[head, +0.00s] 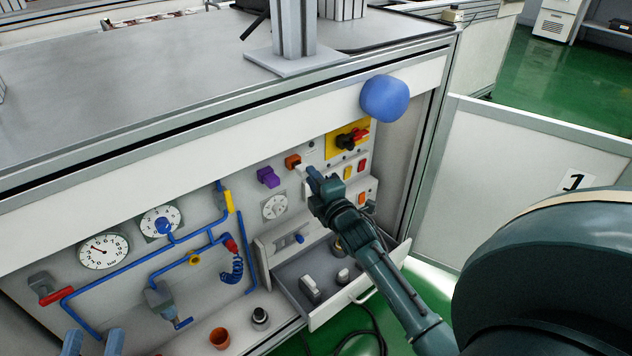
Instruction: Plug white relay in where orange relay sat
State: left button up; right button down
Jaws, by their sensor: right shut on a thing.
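My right gripper (309,175) is up against the panel front. It is shut on a small whitish piece, seemingly the white relay (300,167), mostly hidden by the fingers. I cannot tell whether the piece touches a socket. An orange block (292,162), which looks like the orange relay, is on the panel just left of my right fingertips. A purple block (268,176) is on the panel further left. My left gripper (93,342) shows at the bottom left edge, its two blue fingers apart with nothing between them.
An open drawer (326,316) below my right arm holds several small pieces. A blue ball (384,98) juts from the counter edge above. Gauges (103,251), blue pipes and a coiled blue hose (232,267) fill the left panel. An orange pot (220,338) stands below.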

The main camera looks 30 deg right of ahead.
pick_arm(q)
jog(key=shift+f, duration=0.25)
pick_arm(e)
jog(key=shift+w, duration=0.75)
jog(key=c, duration=1.2)
grip_release()
jog(key=shift+c, duration=0.2)
pick_arm(q)
jog(key=a+f+m+y+p, duration=0.1)
jog(key=p, duration=0.2)
jog(key=shift+s+p, duration=0.15)
jog(key=shift+p, duration=0.25)
pick_arm(e)
jog(key=s+a, duration=0.2)
jog(key=s, duration=1.1)
